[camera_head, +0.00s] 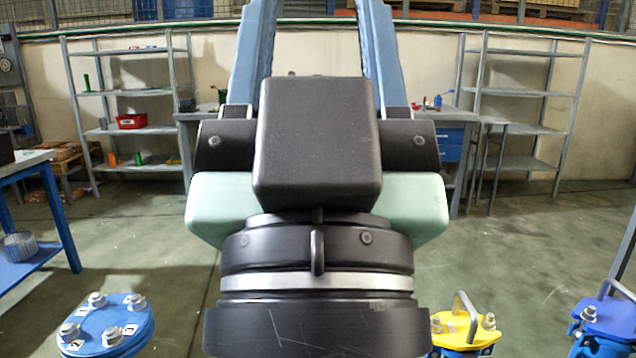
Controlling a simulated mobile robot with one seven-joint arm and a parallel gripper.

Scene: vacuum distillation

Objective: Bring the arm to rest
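My gripper (318,30) fills the middle of the head camera view, seen close up. Its dark wrist ring is at the bottom, with a mint-green and black body above it. Two blue fingers reach up to the top edge of the picture. They stand clearly apart, with the back wall visible between them. The fingertips are cut off by the frame, and I see nothing held between the visible parts of the fingers.
A blue flanged fitting (106,325) is at lower left, a yellow-topped one (462,328) and a blue one (606,318) at lower right. A blue table (36,215) stands left. Shelves (128,92) (525,92) and a bench line the wall. Green floor (540,240) is open between.

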